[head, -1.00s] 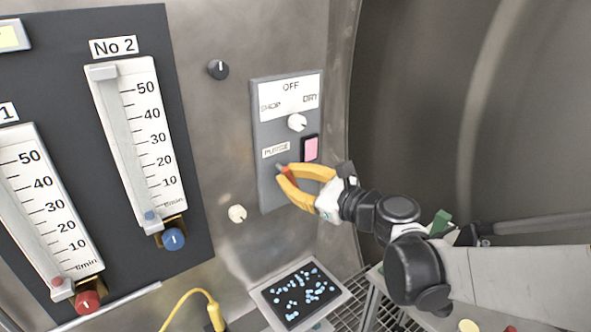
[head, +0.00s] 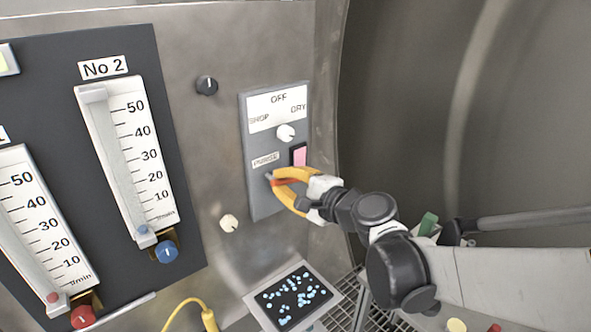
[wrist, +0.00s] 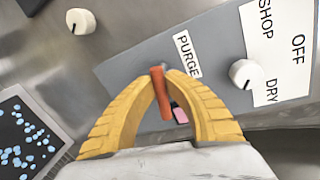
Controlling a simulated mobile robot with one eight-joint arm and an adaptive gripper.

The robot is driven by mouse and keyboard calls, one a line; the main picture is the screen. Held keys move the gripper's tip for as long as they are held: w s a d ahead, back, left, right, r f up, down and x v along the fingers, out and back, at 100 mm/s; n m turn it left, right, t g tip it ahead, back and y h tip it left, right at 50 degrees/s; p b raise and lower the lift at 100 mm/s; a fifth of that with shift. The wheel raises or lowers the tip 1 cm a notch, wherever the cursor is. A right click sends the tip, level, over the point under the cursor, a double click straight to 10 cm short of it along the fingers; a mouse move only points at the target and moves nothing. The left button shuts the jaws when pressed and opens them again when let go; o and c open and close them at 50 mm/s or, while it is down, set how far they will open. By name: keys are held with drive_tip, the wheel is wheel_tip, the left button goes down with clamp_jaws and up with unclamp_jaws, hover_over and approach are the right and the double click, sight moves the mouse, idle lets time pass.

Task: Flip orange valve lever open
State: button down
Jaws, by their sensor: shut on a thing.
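The orange lever (wrist: 162,94) is between the tips of my yellow gripper (wrist: 163,76) in the wrist view. It sits just below the PURGE label (wrist: 187,54) on the grey switch panel (wrist: 130,75). In the head view, the lever (head: 285,181) shows as a red-orange strip between the fingers, lying roughly sideways to the right. My gripper (head: 273,180) is shut on it, its tips close to the panel (head: 262,203). The lever's base is mostly hidden by the fingertips.
A white knob (head: 285,133) and a pink switch (head: 299,156) are just above my gripper. Another white knob (head: 229,223) is at lower left, a black knob (head: 207,86) at upper left. A tilted screen (head: 292,295) is below. Flow gauges (head: 130,150) stand left.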

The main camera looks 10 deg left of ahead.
drive_tip(key=shift+r+n, duration=0.1)
drive_tip(key=shift+n, duration=1)
drive_tip(key=shift+t, duration=0.3)
drive_tip(key=c, duration=1.4)
unclamp_jaws()
drive_tip(key=v, duration=1.2)
drive_tip(key=shift+r, duration=0.25)
drive_tip(key=shift+a, duration=0.1)
